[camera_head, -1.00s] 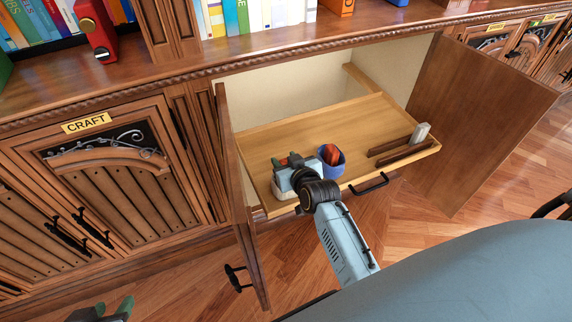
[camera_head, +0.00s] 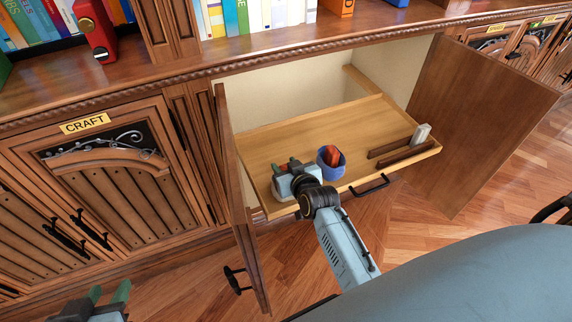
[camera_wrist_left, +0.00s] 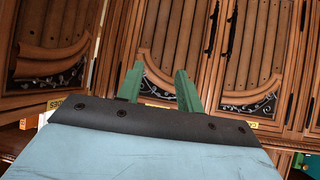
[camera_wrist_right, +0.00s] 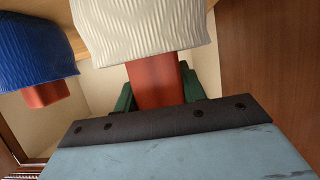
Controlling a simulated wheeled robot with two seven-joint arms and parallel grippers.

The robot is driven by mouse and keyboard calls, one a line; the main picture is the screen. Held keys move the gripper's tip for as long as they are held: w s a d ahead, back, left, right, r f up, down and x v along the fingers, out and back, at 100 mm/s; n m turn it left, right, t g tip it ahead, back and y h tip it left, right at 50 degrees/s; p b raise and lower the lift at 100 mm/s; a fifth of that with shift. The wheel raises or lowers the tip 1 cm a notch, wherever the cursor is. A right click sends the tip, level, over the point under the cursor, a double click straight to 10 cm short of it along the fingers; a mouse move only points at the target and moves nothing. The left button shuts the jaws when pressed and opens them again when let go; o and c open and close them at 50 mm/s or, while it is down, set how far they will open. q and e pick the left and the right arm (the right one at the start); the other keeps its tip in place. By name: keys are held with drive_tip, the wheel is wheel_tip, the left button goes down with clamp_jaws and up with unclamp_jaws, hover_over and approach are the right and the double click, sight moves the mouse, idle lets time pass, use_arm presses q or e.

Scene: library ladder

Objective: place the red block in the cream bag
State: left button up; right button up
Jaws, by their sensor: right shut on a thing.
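My right gripper (camera_head: 285,166) is at the left front of the wooden drawer. It is shut on the red block (camera_wrist_right: 155,82), which shows between its green fingers in the right wrist view. The cream bag (camera_wrist_right: 140,22) is ribbed, and its rim covers one end of the block, which appears to reach into the bag's mouth. How deep it sits is hidden. In the head view my gripper largely hides the bag, and a bit of red shows between the fingers. My left gripper (camera_head: 108,292) is open and empty, low at the left, in front of closed cabinet doors.
A blue bag (camera_head: 331,171) with a red thing (camera_head: 332,154) in it stands just right of my right gripper. Dark brown strips (camera_head: 405,156) and a pale block (camera_head: 421,134) are at the drawer's right. Open cabinet doors (camera_head: 478,120) flank the drawer. The drawer's back middle is clear.

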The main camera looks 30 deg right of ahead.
drive_tip(key=o, duration=1)
drive_tip(key=shift+c, duration=0.2)
use_arm(q)
drive_tip(key=shift+r, duration=0.1)
use_arm(e)
drive_tip(key=shift+r, duration=0.1)
